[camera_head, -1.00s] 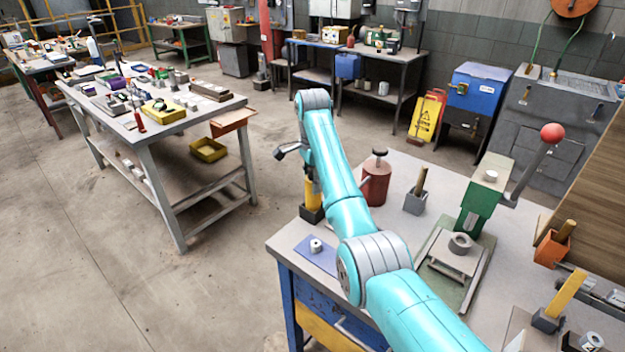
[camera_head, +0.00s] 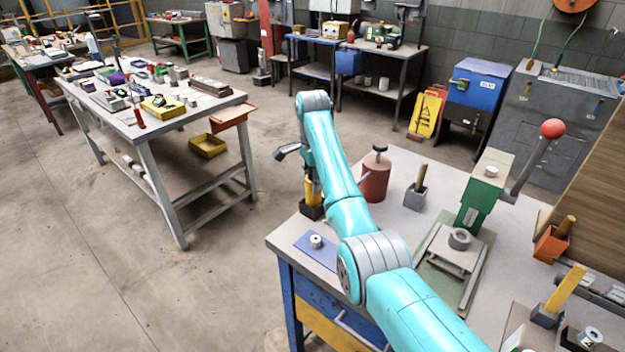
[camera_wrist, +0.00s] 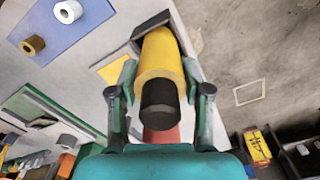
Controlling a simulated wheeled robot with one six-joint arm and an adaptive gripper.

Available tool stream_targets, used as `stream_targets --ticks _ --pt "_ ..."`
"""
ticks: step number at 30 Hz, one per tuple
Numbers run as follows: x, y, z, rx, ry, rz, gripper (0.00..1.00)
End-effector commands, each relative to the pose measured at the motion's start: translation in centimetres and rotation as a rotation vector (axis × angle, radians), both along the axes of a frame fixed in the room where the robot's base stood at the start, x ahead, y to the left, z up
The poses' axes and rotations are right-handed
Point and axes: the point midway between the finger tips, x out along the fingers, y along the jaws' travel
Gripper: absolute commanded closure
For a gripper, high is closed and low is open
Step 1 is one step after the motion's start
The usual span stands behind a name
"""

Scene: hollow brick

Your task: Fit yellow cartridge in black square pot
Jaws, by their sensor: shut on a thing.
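The yellow cartridge (camera_head: 311,190) stands about upright at the far left corner of the near bench, its lower end at the black square pot (camera_head: 312,212). In the wrist view the yellow cartridge (camera_wrist: 161,58) has a black near end, and its far end meets the dark edge of the black square pot (camera_wrist: 150,24). I cannot tell how deep it sits. My gripper (camera_wrist: 160,80) is shut on the cartridge, one finger on each side. In the head view my arm largely hides the gripper.
A red canister (camera_head: 376,182) stands close right of my arm. A blue mat (camera_head: 326,258) with a white ring (camera_head: 316,241) lies in front of the pot. A grey holder (camera_head: 415,200) and a green press (camera_head: 484,190) stand farther right. Open floor lies left of the bench.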

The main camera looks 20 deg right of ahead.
Motion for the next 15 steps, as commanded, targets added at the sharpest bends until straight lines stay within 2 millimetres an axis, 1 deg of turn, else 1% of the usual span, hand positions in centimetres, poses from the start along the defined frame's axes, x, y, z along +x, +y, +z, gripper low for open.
stream_targets --ticks 15 --pt "0.05 0.0 -0.72 0.0 -0.002 0.0 1.0"
